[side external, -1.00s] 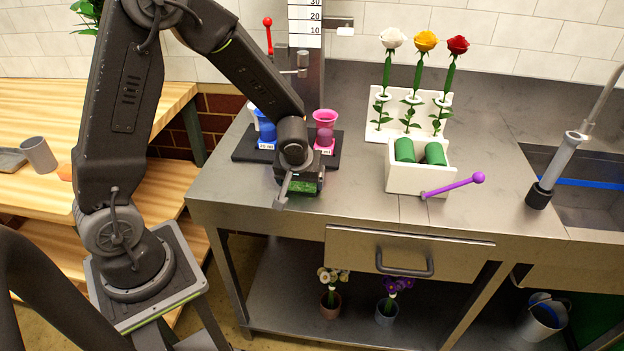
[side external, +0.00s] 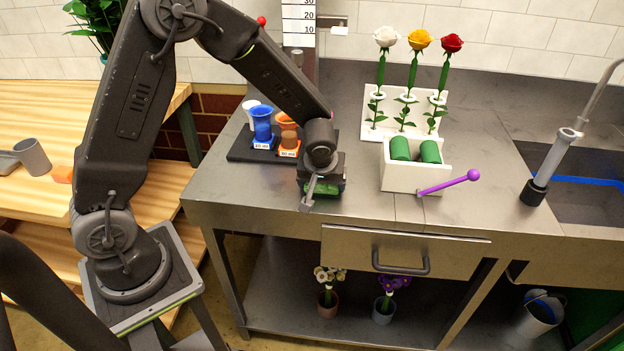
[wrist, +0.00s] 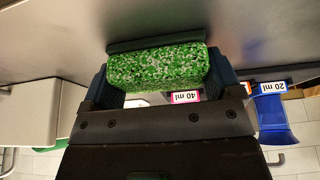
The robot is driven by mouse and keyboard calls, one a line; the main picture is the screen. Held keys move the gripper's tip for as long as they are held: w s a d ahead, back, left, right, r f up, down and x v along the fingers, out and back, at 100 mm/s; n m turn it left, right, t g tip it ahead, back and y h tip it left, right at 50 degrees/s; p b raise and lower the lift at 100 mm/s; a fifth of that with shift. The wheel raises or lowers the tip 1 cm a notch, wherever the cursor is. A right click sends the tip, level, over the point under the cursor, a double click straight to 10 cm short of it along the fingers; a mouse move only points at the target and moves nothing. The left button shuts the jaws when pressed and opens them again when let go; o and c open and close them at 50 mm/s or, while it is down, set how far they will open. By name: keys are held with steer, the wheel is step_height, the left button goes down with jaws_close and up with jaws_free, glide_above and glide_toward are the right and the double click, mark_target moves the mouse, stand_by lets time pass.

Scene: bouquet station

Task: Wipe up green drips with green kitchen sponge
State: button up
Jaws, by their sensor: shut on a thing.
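The green kitchen sponge (side external: 326,190) is at my gripper (side external: 316,192), low over the steel counter's front left part. In the wrist view the sponge (wrist: 157,68) is speckled green and white, with a dark green strip along its far side. My gripper (wrist: 160,82) is shut on it, with a finger at each end. I cannot tell whether the sponge touches the counter (side external: 250,205). No green drips show in either current view; any under the sponge or gripper are hidden.
A dark tray (side external: 236,150) with blue and orange cups stands behind my gripper to the left. Bare counter lies between.

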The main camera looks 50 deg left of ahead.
mark_target(292, 184)
steer(key=s+a, duration=0.5)
steer(key=shift+s+a, duration=0.15)
steer(key=shift+w+d, duration=2.65)
steer(key=shift+r, duration=4.05)
